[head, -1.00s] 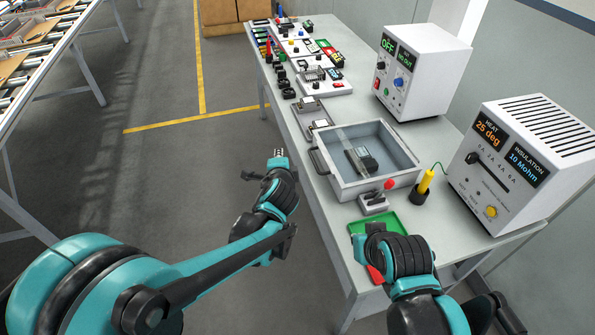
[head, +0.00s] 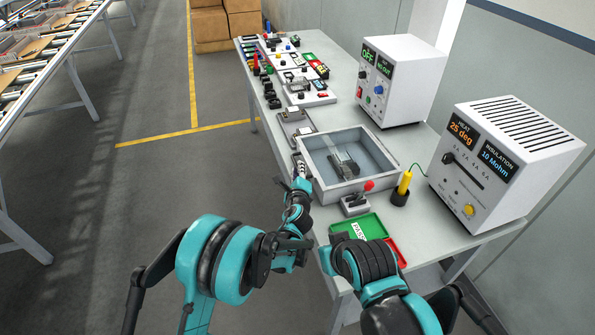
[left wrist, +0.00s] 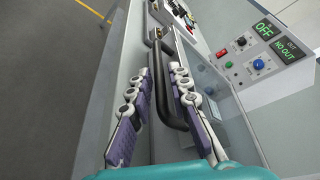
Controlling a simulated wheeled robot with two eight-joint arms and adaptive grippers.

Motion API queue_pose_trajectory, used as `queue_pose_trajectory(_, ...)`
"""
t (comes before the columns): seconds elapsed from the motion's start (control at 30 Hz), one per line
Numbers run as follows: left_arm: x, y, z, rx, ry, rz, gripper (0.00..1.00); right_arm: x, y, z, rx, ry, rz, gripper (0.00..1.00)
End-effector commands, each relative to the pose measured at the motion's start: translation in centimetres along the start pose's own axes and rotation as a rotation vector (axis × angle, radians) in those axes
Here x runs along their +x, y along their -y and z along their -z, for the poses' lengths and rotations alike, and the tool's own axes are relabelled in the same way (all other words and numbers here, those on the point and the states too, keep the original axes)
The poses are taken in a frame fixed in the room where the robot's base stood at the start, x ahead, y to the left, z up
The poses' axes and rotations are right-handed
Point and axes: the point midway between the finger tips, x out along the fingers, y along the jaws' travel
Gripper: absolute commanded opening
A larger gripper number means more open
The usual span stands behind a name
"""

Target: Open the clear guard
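The clear guard (head: 371,157) is a see-through lid closed over a grey box on the bench, with a dark part visible beneath. It also shows in the left wrist view (left wrist: 212,84), right of its black bar handle (left wrist: 165,88). My left gripper (head: 300,184) is at the box's left side by the handle. In the left wrist view my left gripper (left wrist: 158,88) is open, its fingers on either side of the handle, with gaps visible. My right arm is over the bench's near end; its fingers are hidden.
A lever switch with a red knob (head: 369,186) stands in front of the box, and a yellow-handled tool (head: 404,184) in a black holder beside it. A green tray (head: 372,227) lies near my right arm. Two white instruments (head: 405,78) line the right side. Floor left of the bench is clear.

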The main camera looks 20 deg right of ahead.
Motion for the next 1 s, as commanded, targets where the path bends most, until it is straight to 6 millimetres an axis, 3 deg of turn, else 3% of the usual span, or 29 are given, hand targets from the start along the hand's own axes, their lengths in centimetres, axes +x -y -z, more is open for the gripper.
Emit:
queue_pose_trajectory(0.13,1.1,-0.1,-0.1,-0.001,0.001,-0.001,0.19,0.2,0.0,-0.2,0.000,0.000,0.000,0.00)
queue_pose_trajectory(0.4,1.2,0.0,-0.1,-0.001,0.001,-0.001,0.19,0.2,0.0,-0.1,0.000,0.000,0.000,0.00)
queue_pose_trajectory(0.47,1.2,0.0,-0.1,-0.001,0.001,-0.001,0.03,0.2,0.0,-0.1,0.000,0.000,0.000,0.00)
queue_pose_trajectory(0.5,1.2,0.0,-0.1,-0.001,0.000,-0.001,0.00,0.2,0.0,-0.1,0.000,0.000,0.000,0.00)
queue_pose_trajectory(0.77,1.2,0.1,-0.2,0.002,0.000,-0.002,0.00,0.1,0.0,-0.1,0.000,0.000,0.000,0.00)
queue_pose_trajectory(1.0,0.7,2.2,-1.4,0.056,0.000,-0.025,0.00,-1.1,0.0,0.8,0.000,0.000,0.000,0.00)
